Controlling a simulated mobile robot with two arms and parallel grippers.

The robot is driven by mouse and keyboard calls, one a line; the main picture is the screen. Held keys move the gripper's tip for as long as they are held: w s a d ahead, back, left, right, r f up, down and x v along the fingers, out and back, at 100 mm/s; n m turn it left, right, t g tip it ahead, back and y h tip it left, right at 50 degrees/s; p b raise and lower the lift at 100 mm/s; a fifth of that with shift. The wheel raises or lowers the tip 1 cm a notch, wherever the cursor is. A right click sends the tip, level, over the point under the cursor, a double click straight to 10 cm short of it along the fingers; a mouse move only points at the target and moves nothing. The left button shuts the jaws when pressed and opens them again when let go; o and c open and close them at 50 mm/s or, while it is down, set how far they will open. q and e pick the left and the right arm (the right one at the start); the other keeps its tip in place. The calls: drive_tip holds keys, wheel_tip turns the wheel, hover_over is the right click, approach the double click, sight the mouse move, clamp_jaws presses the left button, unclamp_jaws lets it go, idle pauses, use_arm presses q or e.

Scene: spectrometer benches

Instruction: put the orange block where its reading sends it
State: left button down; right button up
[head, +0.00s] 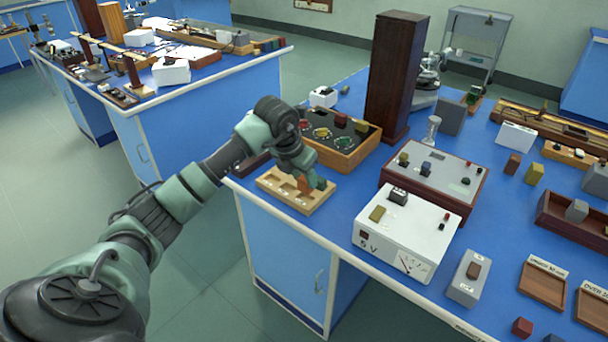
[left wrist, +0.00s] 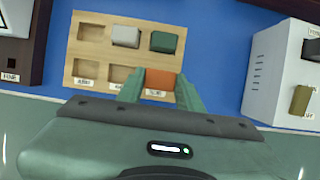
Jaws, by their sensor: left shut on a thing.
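My left gripper (head: 303,178) is shut on the orange block (left wrist: 160,80), at a light wooden rack (head: 298,207) near the bench's front edge. In the left wrist view the block is between the fingertips at the rack's lower right compartment; I cannot tell whether it touches the compartment floor. A green block (left wrist: 163,42) and a grey block (left wrist: 126,37) sit in the far row; the far left compartment is empty. Labels along the rack's near side are partly hidden. Two brown trays lie at right, one labelled "UNDER" (head: 543,285), the other "OVER" (head: 592,308). My right gripper is out of view.
A white meter box (head: 407,235) marked "V" stands right of the rack.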

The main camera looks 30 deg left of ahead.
sight(302, 185)
use_arm(q)
drive_tip(key=shift+f+b, duration=1.2)
drive_tip(key=shift+f, duration=0.75)
drive_tip(key=c, duration=0.9)
unclamp_jaws()
drive_tip(key=shift+o, duration=0.2)
drive_tip(key=v, duration=0.8)
drive_tip(key=shift+b, duration=0.3)
drive_tip(key=shift+f, duration=0.1)
